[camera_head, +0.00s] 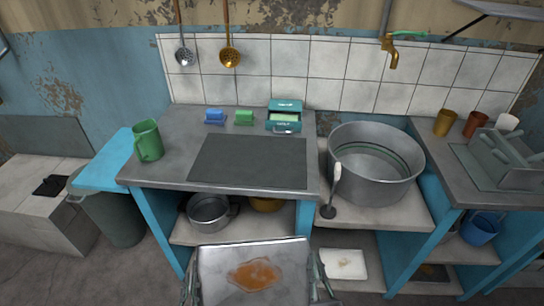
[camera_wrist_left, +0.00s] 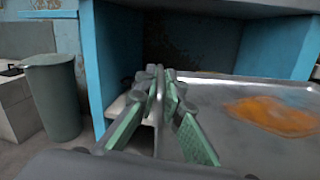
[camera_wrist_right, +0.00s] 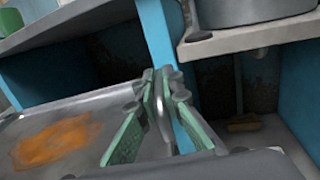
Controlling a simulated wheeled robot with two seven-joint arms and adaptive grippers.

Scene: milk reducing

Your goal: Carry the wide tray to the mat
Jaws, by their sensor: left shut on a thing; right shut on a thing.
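The wide tray (camera_head: 221,257) is a grey metal tray with an orange-brown stain in its middle. It is held low in front of the counter in the head view. It also shows in the left wrist view (camera_wrist_left: 224,96) and the right wrist view (camera_wrist_right: 100,104). My left gripper (camera_wrist_left: 158,88) is shut on the tray's left rim or handle. My right gripper (camera_wrist_right: 155,88) is shut on its right rim or handle. The mat (camera_head: 250,160) appears to be the dark grey rectangle lying flat on the counter, behind and above the tray. It is bare.
A green mug (camera_head: 148,141) stands left of the mat. Blue (camera_head: 215,117) and green (camera_head: 244,117) items and a teal box (camera_head: 285,117) stand behind it. A large metal pot (camera_head: 375,190) and a ladle (camera_head: 331,192) are to the right. The counter (camera_head: 185,150) has a front edge facing the tray.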

